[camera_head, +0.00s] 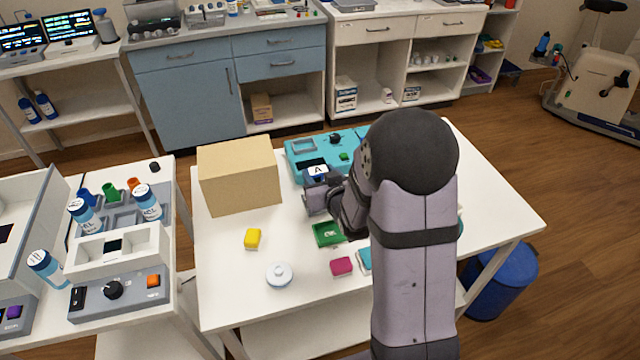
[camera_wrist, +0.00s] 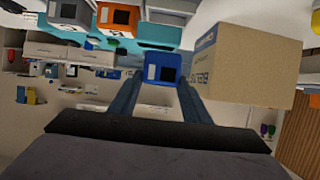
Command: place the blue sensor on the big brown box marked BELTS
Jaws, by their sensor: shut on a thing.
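The blue sensor (camera_wrist: 163,68) is between the two fingertips of my gripper (camera_wrist: 160,82) in the wrist view. In the head view the blue sensor (camera_head: 317,176), with a white label marked A, is at the end of my gripper (camera_head: 318,188). My gripper is shut on it, and it appears held above the table. The big brown box (camera_head: 240,176) stands to its left on the white table, its top bare. In the wrist view the box (camera_wrist: 252,68) is on the right, with partly readable blue lettering on its side. The sensor and the box are apart.
A teal panel (camera_head: 297,149) lies behind my gripper. A green tray (camera_head: 327,233), yellow block (camera_head: 253,238), magenta block (camera_head: 341,266) and white round lidded thing (camera_head: 279,275) lie nearer. The table's right side (camera_head: 495,215) is clear. My arm hides part of the middle.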

